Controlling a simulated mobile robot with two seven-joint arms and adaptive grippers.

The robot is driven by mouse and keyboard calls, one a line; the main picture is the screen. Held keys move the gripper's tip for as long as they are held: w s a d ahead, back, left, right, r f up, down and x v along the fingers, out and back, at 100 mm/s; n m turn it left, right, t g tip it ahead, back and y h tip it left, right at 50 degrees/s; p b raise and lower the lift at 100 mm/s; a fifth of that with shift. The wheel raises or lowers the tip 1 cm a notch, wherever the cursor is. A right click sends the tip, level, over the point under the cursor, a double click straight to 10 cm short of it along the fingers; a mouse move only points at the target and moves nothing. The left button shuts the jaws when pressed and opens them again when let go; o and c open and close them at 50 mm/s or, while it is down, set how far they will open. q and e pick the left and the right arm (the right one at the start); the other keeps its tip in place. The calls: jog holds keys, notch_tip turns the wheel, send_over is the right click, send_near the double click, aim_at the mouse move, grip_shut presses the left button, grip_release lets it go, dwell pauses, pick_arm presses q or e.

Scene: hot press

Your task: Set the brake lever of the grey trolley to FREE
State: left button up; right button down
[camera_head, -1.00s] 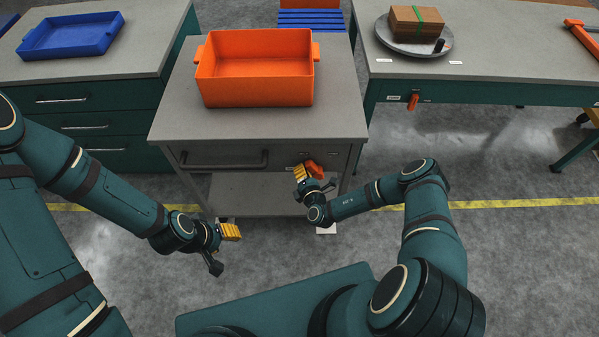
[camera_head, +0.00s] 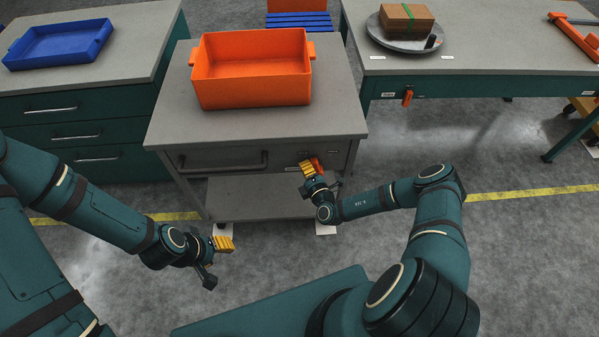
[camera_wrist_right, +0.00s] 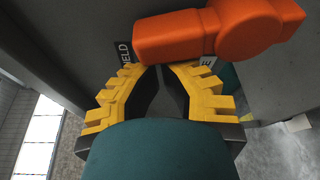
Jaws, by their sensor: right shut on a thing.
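The grey trolley (camera_head: 335,118) stands in front of me, with a drawer handle on its front. Its orange brake lever (camera_head: 319,162) is at the right of that front, partly hidden by my right gripper (camera_head: 308,169). In the right wrist view the lever (camera_wrist_right: 172,36) lies across the top, its round hub to the right and its arm reaching left. A label ending in "ELD" (camera_wrist_right: 124,54) shows by the arm's left end; another, ending in "E", is mostly covered below the hub. My right gripper is shut on the lever. My left gripper (camera_head: 224,244) hangs away from the trolley, apparently empty.
An orange bin (camera_head: 255,90) sits on the trolley top. A blue tray (camera_head: 60,45) lies on the left cabinet. The right bench (camera_head: 480,60) has its own orange lever (camera_head: 407,97) and carries a box on a round plate. Open floor lies right of the trolley.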

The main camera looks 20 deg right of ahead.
aim_at(318, 165)
jog(key=shift+s+d+r+m+t+b, duration=0.15)
jog(key=shift+d+m+b, duration=0.15)
jog(key=shift+m, duration=0.15)
jog(key=shift+s+d+m+t+b, duration=0.15)
jog(key=shift+d+m+b, duration=0.1)
jog(key=shift+m, duration=0.2)
jog(key=d+m+b, duration=0.1)
jog(key=m, duration=0.1)
jog(key=d+m+t+b, duration=0.1)
jog(key=m, duration=0.1)
jog(key=shift+s+d+r+b, duration=0.2)
jog(key=shift+r+b, duration=0.1)
jog(key=shift+r, duration=0.1)
jog(key=shift+s+d+r+m+t+h, duration=0.15)
jog(key=shift+d+m+t+h, duration=0.15)
jog(key=shift+m, duration=0.4)
pick_arm(q)
jog(key=f, duration=0.4)
jog(key=shift+w+f, duration=0.2)
jog(key=shift+f, duration=0.05)
pick_arm(e)
jog(key=shift+d, duration=0.35)
